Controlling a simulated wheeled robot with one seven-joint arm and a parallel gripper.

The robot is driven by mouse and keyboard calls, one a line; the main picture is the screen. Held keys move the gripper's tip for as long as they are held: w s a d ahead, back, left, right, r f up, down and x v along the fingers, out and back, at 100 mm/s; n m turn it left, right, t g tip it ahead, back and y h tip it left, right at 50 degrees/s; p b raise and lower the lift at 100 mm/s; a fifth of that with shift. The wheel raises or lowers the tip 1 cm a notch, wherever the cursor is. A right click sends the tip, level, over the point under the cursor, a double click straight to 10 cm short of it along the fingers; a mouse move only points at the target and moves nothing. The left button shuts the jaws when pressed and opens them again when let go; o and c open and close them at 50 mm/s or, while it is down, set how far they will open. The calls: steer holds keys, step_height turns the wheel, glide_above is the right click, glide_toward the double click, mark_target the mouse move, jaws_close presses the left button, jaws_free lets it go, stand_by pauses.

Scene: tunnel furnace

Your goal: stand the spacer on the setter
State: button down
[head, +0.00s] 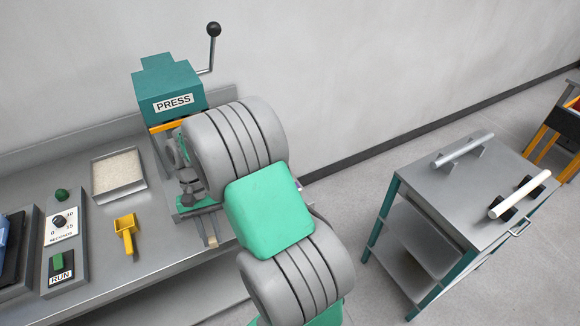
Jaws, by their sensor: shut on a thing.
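My gripper (188,190) is at the front of the press, partly covered by my own arm. I cannot pick out the spacer or the setter with certainty.
The teal press (168,85) has a black-knobbed lever (213,30). On the bench (95,268) are a tray of pale granules (118,172), a yellow scoop (126,234) and a control panel (60,230). A cart (455,180) at right carries a grey rod (465,149) and a white rod (519,194).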

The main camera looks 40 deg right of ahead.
steer(key=w+d+m+t+y, duration=0.1)
steer(key=d+m, duration=0.3)
steer(key=w+d+m+t+y, duration=0.1)
steer(key=d+m, duration=0.3)
steer(key=w+d+r+m+t+b, duration=0.1)
steer(key=d+m+t, duration=0.1)
steer(key=d+m, duration=0.2)
steer(key=shift+w+d+m+y, duration=0.3)
steer(key=shift+w+d+y, duration=0.1)
steer(key=shift+d, duration=0.15)
steer(key=d+m+t, duration=0.1)
steer(key=d+m, duration=0.1)
steer(key=d+r+m, duration=0.1)
steer(key=d+m, duration=0.1)
steer(key=d, duration=0.1)
steer(key=d+m+t, duration=0.1)
steer(key=d+m, duration=0.1)
steer(key=shift+s+d+r+m+t+h, duration=0.15)
steer(key=shift+d+r+m+t+h, duration=0.15)
steer(key=shift+d+m, duration=0.1)
steer(key=d+m+b, duration=0.2)
steer(key=s+d+f+m+t+h+b, duration=0.1)
steer(key=d+m+b, duration=0.1)
steer(key=d+f+m+b, duration=0.1)
steer(key=d+m+b, duration=0.1)
steer(key=shift+s+d+f+h+b, duration=0.2)
steer(key=shift+s+d+h+b, duration=0.1)
steer(key=shift+h+b, duration=0.1)
